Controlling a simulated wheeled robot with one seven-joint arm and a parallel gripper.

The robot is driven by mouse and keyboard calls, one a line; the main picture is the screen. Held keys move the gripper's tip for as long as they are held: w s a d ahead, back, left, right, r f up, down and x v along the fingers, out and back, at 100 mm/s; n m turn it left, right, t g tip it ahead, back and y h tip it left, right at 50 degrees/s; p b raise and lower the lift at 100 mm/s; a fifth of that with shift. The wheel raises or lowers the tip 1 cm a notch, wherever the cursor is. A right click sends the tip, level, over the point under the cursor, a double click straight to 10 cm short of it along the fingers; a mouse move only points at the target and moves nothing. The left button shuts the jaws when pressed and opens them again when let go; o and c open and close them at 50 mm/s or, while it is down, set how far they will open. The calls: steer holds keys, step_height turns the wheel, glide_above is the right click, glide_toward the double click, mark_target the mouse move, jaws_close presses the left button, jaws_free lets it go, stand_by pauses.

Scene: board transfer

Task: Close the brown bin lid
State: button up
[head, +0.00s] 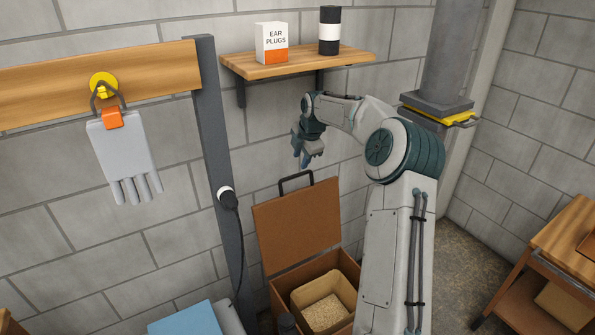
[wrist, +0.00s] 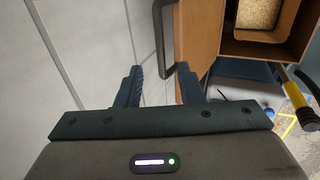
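The brown bin (head: 283,296) stands on the floor by the wall, and its brown lid (head: 298,228) is up, leaning back. A dark handle (head: 296,181) sits on the lid's upper edge. My gripper (head: 304,163) is just above the handle, pointing down. In the wrist view my gripper (wrist: 158,80) is open and empty. The handle (wrist: 165,48) shows ahead of the fingertips, between their lines, and does not look gripped. The lid (wrist: 197,35) is seen at a steep angle beside it. Part of the bin is hidden behind my arm.
A tan inner container (head: 297,297) with grainy material sits in the bin. A shelf (head: 298,62) with an ear plugs box (head: 271,43) is above my gripper. A grey post (head: 217,150) and a hanging glove (head: 122,150) are left. A wooden cart (head: 560,235) stands right.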

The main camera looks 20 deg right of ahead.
steer(key=x, duration=0.7)
steer(key=shift+w+f+p, duration=0.1)
steer(key=shift+f+p, duration=0.2)
jaws_close()
